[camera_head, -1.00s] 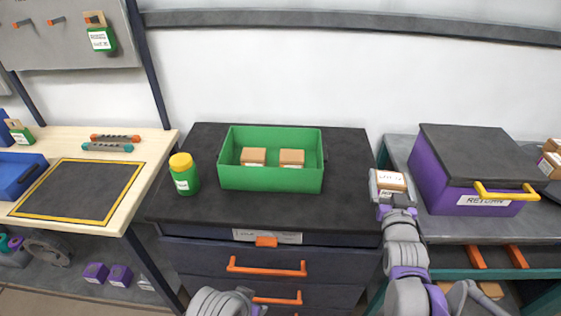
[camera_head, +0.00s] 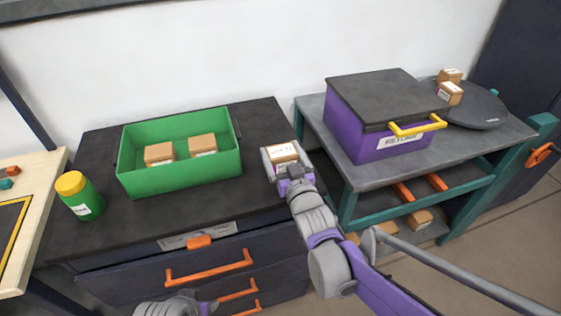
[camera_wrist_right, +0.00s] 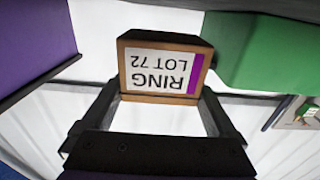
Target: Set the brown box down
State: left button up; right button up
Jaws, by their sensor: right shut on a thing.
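My right gripper (camera_head: 288,166) is shut on a brown box (camera_head: 284,151) at the right end of the dark cabinet top, beside the gap to the grey bench. In the right wrist view the brown box (camera_wrist_right: 160,68) sits between the two fingers, and its white label reads "RING LOT 72" upside down. From the head view I cannot tell how high the box is above the surface. Of my left arm only a grey part shows at the bottom edge; its gripper is out of view.
A green bin (camera_head: 182,181) with two brown boxes and a green jar with yellow lid (camera_head: 80,196) stand on the cabinet (camera_head: 250,197). A purple "RETURN" box (camera_head: 350,133) with a black lid stands on the grey bench (camera_head: 312,115). A dark round plate (camera_head: 480,112) holds small boxes.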

aim_at(282, 162)
jog(key=shift+f, duration=1.45)
jog(key=shift+f+b, duration=0.1)
jog(key=shift+b, duration=0.25)
jog(key=o, duration=1.1)
jog(key=shift+f, duration=0.1)
jog(key=shift+r, duration=0.2)
jog(key=shift+s+d, duration=0.1)
jog(key=shift+s, duration=0.25)
jog(key=v, duration=1.1)
jog(key=s+d+f+m+g+h, duration=0.2)
jog(key=s+d+f+g+h, duration=0.25)
jog(key=d+f, duration=0.35)
jog(key=s+d+f+g, duration=0.2)
jog(key=s, duration=0.3)
jog(key=s+d+f+m+g, duration=0.1)
jog(key=s+d+f+g, duration=0.1)
jog(key=s, duration=0.3)
jog(key=s+d+f+g+h, duration=0.1)
jog(key=s+d+f+g, duration=0.1)
jog(key=s+g, duration=0.2)
jog(key=shift+s+f+m+p, duration=0.2)
jog(key=shift+s+m+p, duration=0.15)
jog(key=shift+s, duration=0.35)
